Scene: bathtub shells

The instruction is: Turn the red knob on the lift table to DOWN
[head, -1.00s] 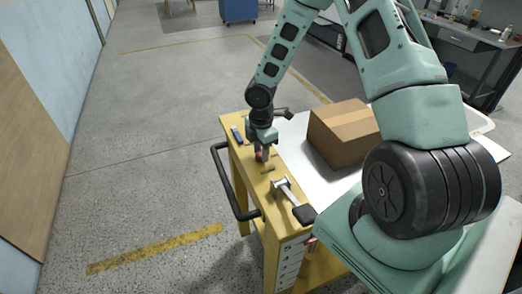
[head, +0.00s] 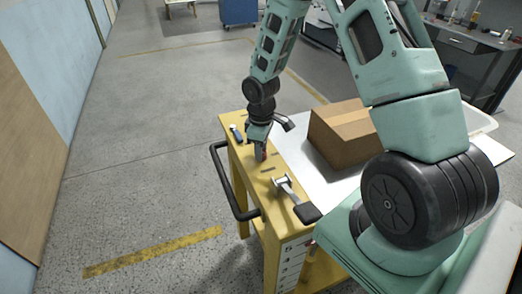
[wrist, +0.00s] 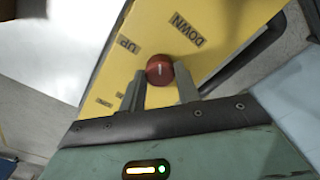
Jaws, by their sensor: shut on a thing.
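The red knob (wrist: 160,69) sits on the yellow top of the lift table (wrist: 225,30), with a short pale mark on its face. In the wrist view the DOWN label (wrist: 187,29) is above and right of the knob, and the UP label (wrist: 128,44) is above and left. The mark points up the picture, roughly between the two labels. My gripper (wrist: 161,84) is shut on the knob, one finger at each side. In the head view my gripper (head: 260,152) reaches down to the table top and mostly hides the knob (head: 264,155).
A cardboard box (head: 342,132) stands on the table's pale platform, right of the knob. A lever with a black pad (head: 306,212) lies nearer on the yellow top. A small blue-and-black item (head: 236,133) is at the far end. A black handle (head: 226,185) runs along the left side.

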